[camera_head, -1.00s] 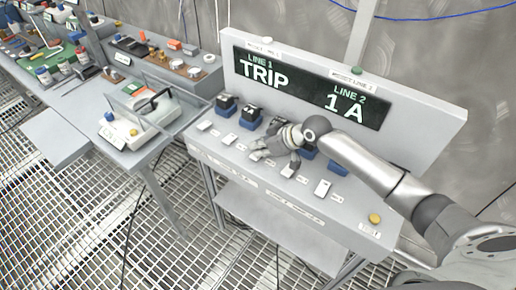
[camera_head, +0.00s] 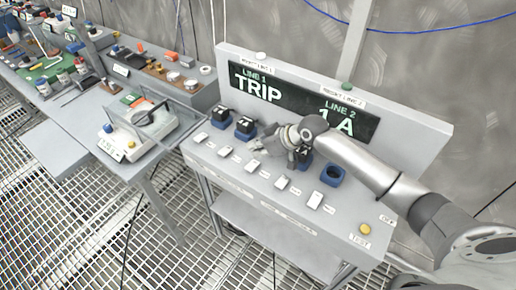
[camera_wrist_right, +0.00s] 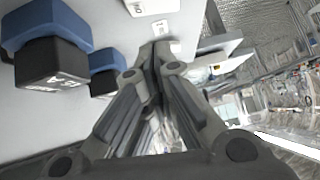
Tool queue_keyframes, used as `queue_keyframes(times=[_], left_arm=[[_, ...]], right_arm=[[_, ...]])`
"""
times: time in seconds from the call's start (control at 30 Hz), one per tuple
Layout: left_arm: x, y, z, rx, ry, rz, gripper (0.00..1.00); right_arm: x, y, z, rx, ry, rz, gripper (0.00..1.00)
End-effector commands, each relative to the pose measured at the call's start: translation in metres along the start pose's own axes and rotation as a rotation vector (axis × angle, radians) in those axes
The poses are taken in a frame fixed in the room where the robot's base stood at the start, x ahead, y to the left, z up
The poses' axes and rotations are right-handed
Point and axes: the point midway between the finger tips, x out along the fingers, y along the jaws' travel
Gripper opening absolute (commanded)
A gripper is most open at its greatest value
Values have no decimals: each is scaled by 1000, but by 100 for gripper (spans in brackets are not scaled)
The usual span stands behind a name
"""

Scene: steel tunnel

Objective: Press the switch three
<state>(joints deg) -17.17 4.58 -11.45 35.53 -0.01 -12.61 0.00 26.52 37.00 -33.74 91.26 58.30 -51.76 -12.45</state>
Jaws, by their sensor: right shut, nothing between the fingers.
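Switch three (camera_head: 251,166) is the middle white rocker in the front row of switches on the grey panel (camera_head: 345,231). My right gripper (camera_head: 254,147) is shut and empty. It is just behind switch three in the head view, between the switch row and the blue sockets, and its height above the panel is hard to tell. The right wrist view shows its closed fingertips (camera_wrist_right: 155,50) near the white switches (camera_wrist_right: 150,7). The display (camera_head: 300,100) reads LINE 1 TRIP and LINE 2 1 A. My left gripper is not in view.
Black blocks sit in blue sockets behind the switches, one near my right gripper (camera_head: 303,155). The rightmost blue socket (camera_head: 332,175) looks empty. A yellow TEST button (camera_head: 365,229) is at the right corner. A bench with a clear-lidded device (camera_head: 140,130) stands at left.

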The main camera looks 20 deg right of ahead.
Motion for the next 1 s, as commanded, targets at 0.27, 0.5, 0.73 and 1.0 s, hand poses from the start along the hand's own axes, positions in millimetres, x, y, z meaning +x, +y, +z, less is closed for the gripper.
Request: queue_keyframes(times=[0.27, 0.5, 0.73, 1.0], left_arm=[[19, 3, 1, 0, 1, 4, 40], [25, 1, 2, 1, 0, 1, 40], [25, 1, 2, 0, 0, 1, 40], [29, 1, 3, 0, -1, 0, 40]], right_arm=[[-61, 4, 4, -4, 0, 4, 0], [-92, 3, 3, -2, 0, 2, 0], [-98, 2, 1, -1, 1, 1, 0], [-97, 3, 2, 0, 2, 0, 0]])
